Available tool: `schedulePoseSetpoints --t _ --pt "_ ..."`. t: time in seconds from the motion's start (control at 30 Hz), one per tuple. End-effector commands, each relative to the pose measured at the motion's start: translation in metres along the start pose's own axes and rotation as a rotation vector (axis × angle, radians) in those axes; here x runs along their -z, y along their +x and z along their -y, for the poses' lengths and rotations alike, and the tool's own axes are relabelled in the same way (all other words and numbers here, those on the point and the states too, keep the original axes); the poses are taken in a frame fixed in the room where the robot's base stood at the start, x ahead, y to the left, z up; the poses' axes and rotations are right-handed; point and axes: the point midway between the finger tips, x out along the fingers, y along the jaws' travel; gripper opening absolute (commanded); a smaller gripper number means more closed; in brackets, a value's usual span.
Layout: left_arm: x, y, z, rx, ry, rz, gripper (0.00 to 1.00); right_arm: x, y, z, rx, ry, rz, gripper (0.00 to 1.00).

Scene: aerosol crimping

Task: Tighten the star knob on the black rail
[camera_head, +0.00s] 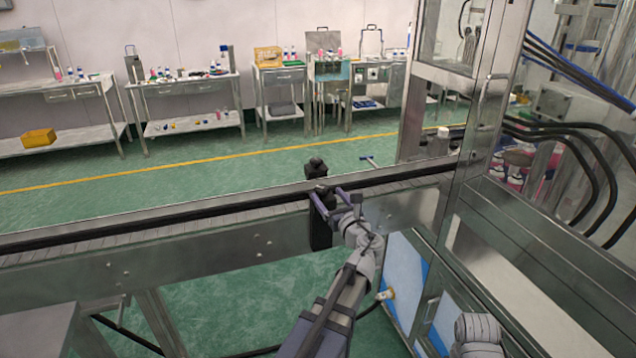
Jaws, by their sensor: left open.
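The black rail (215,218) runs along the conveyor from the left toward the machine. A black bracket (319,235) is fixed on the conveyor's near side, with a dark block (316,168) on top at the rail. A small dark knob (322,189) sits on the bracket's upper part; its star shape is too small to make out. My left gripper (326,197) is open, with its two purple-grey fingers reaching to either side of the knob. Whether the fingers touch it I cannot tell. My right gripper is out of view; only a piece of my arm shows at lower right.
The metal conveyor (200,265) crosses the view. A steel-framed machine (490,130) with black hoses stands at right. A white bottle (441,142) is on the conveyor near it. Benches (185,98) line the back wall, beyond open green floor.

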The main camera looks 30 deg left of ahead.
Motion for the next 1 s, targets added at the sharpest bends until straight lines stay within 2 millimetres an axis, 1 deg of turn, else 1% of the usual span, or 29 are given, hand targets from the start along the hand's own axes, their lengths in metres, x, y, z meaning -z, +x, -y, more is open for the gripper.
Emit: schedulePoseSetpoints --t 0.13,0.3,0.5,0.7,0.97,1.0 --pt "0.0 0.013 0.001 -0.002 -0.001 -0.001 0.81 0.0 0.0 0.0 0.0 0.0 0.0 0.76" --pt "0.0 0.041 0.001 -0.004 -0.001 -0.001 0.81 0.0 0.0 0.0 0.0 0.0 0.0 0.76" --pt "0.0 0.067 0.0 -0.003 -0.002 -0.001 0.81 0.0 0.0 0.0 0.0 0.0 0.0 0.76" --pt "0.0 0.077 0.0 -0.001 -0.002 -0.001 0.81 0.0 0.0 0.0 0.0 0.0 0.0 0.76" --pt "0.0 0.078 0.0 -0.001 -0.002 -0.001 0.81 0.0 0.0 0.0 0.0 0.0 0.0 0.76" --pt "0.0 0.078 0.0 -0.001 -0.002 -0.001 0.78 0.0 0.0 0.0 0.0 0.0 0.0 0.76"
